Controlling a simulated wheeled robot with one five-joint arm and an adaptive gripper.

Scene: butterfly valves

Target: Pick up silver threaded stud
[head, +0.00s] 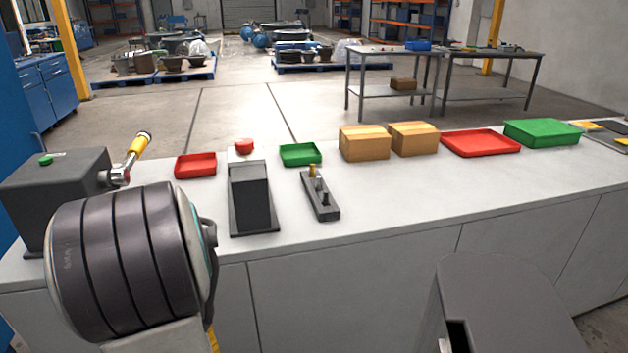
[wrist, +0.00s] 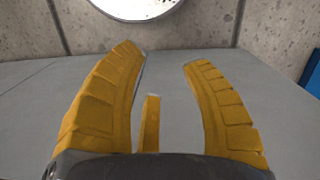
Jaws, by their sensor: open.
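A dark narrow holder (head: 329,213) stands on the white counter, near the middle in the head view. One silver piece (head: 318,184) may be the threaded stud; threads are too small to make out. In the wrist view my gripper (wrist: 165,62) is open, its two yellow ribbed fingers wide apart. A short yellow upright piece (wrist: 151,122) shows between them; I cannot tell what it is. No stud shows in the wrist view.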

